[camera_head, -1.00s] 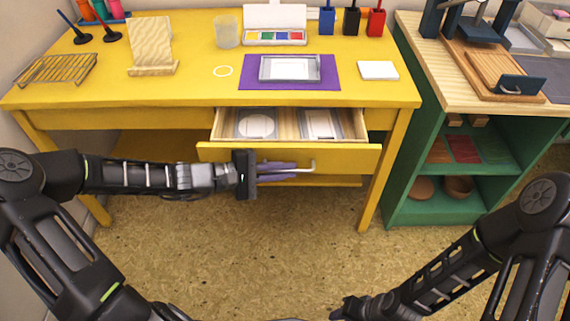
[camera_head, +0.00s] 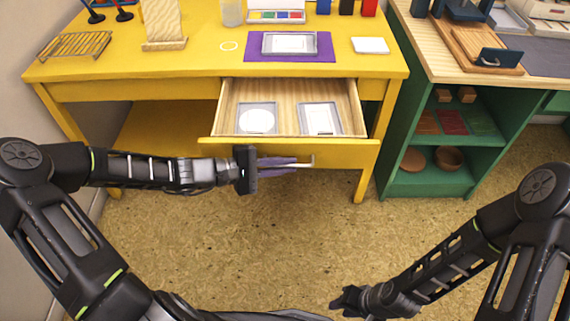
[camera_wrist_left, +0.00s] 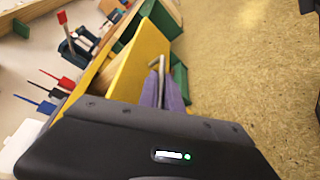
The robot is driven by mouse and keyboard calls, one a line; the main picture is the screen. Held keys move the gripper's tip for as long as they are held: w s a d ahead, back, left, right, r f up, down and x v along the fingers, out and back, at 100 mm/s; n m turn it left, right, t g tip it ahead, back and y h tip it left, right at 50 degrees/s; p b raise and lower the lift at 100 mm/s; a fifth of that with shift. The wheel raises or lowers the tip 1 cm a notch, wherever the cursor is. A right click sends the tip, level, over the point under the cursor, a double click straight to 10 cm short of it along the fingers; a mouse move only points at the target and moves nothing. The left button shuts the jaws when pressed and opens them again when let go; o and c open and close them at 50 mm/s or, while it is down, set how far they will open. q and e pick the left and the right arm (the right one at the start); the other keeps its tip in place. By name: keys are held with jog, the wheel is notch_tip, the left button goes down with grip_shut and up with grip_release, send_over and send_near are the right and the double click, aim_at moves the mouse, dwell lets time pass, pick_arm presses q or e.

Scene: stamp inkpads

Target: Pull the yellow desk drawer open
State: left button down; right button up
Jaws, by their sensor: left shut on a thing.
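The yellow desk drawer (camera_head: 345,152) is pulled well out from under the yellow desk (camera_head: 180,68). Inside it lie a tray with a white disc (camera_head: 257,120) and a white rectangular tray (camera_head: 320,118). My left gripper (camera_head: 290,163) is at the drawer front, shut on the metal drawer handle (camera_head: 310,162). In the left wrist view the purple fingers are around the handle (camera_wrist_left: 160,68) beside the yellow drawer front (camera_wrist_left: 138,62). My right gripper (camera_head: 345,302) is low over the floor, away from the desk; its fingers are too small to read.
A purple mat (camera_head: 323,47) with a tray, a white block (camera_head: 370,45), a wire rack (camera_head: 76,46) and a wooden stand (camera_head: 163,25) are on the desk. A green shelf unit (camera_head: 390,165) stands close at right. The floor (camera_head: 240,235) before the drawer is clear.

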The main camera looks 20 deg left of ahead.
pick_arm(q)
jog(key=c, duration=1.8)
grip_release()
jog(key=shift+a, duration=0.1)
jog(key=p+v, duration=0.1)
jog(key=v, duration=0.6)
jog(key=shift+s+a, duration=0.2)
jog(key=shift+a, duration=0.1)
